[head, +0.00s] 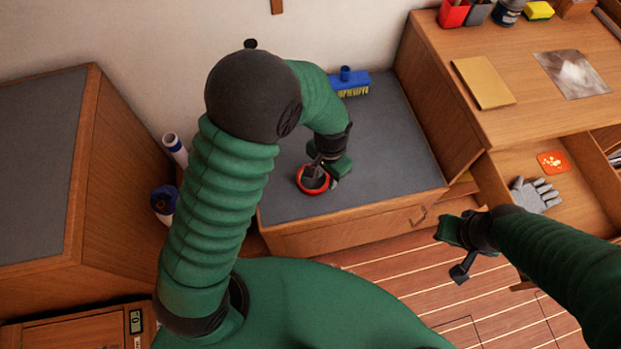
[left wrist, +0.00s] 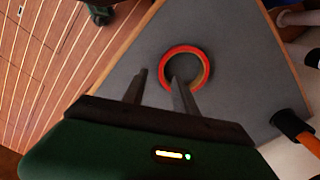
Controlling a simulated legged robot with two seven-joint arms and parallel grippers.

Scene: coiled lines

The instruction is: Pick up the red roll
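The red roll (head: 312,191) is a ring lying flat on the grey top of the low cabinet (head: 385,150). In the left wrist view the roll (left wrist: 205,53) shows an orange-red band around a dark open middle. My left gripper (head: 320,168) is over the roll in the head view and partly hides it. In the left wrist view its two fingers (left wrist: 159,76) stand apart. The right-hand finger overlaps the near rim of the roll, and the other is left of the roll. I cannot tell whether they touch it. My right gripper (head: 455,253) hangs over the floor, away from the roll.
A blue brush (head: 350,82) lies at the back of the grey top. A wooden desk (head: 530,75) stands at the right, with an open drawer holding a grey glove (head: 535,194). A taller cabinet (head: 115,180) stands at the left. The grey top around the roll is clear.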

